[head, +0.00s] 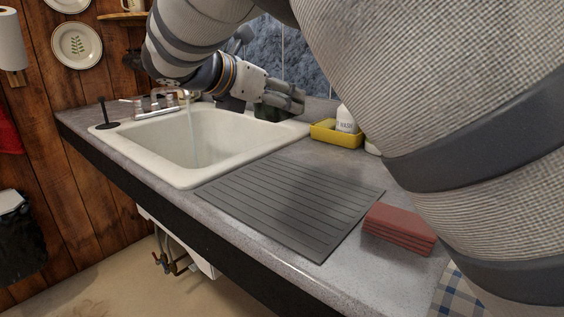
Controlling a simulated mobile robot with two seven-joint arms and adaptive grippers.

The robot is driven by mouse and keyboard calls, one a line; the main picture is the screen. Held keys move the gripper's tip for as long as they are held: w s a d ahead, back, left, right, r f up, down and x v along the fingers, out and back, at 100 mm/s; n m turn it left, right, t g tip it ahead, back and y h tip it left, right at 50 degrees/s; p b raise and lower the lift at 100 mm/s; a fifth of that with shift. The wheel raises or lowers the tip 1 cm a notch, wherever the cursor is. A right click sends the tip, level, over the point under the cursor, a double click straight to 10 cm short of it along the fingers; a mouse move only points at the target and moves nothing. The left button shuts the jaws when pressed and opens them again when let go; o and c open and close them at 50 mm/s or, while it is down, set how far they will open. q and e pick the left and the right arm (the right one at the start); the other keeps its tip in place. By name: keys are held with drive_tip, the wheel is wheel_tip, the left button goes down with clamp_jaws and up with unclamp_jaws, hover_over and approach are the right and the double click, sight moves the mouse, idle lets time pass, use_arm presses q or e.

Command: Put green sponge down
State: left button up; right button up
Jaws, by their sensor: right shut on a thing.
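My right arm reaches across the top of the head view, and its gripper (288,103) is at the back right corner of the white sink. The gripper is shut on the green sponge (270,114), which shows only as a small dark patch under the fingers. I cannot tell whether the sponge touches the sink rim or counter. My left gripper is not in view.
Water runs from the faucet (158,102) into the sink (160,145). A yellow caddy (335,136) with a white bottle (345,118) stands right of the gripper. A bare ribbed grey mat (290,205) and folded red cloths (399,229) lie on the counter.

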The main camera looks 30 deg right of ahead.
drive_tip(key=shift+s+d, duration=0.15)
drive_tip(key=shift+d, duration=0.05)
drive_tip(key=w+d+f, duration=0.1)
drive_tip(key=d+f, duration=0.2)
drive_tip(key=d, duration=0.1)
drive_tip(key=w+d+f, duration=0.1)
drive_tip(key=d+f, duration=0.2)
drive_tip(key=d, duration=0.1)
drive_tip(key=w+d+f, duration=0.1)
drive_tip(key=d+f, duration=0.3)
drive_tip(key=d, duration=0.1)
drive_tip(key=shift+w+b, duration=0.4)
wheel_tip(320, 180, down, 3)
drive_tip(key=shift+d+r, duration=0.1)
drive_tip(key=shift+r, duration=0.05)
drive_tip(key=shift+f, duration=0.2)
drive_tip(key=shift+f, duration=0.3)
drive_tip(key=o, duration=0.8)
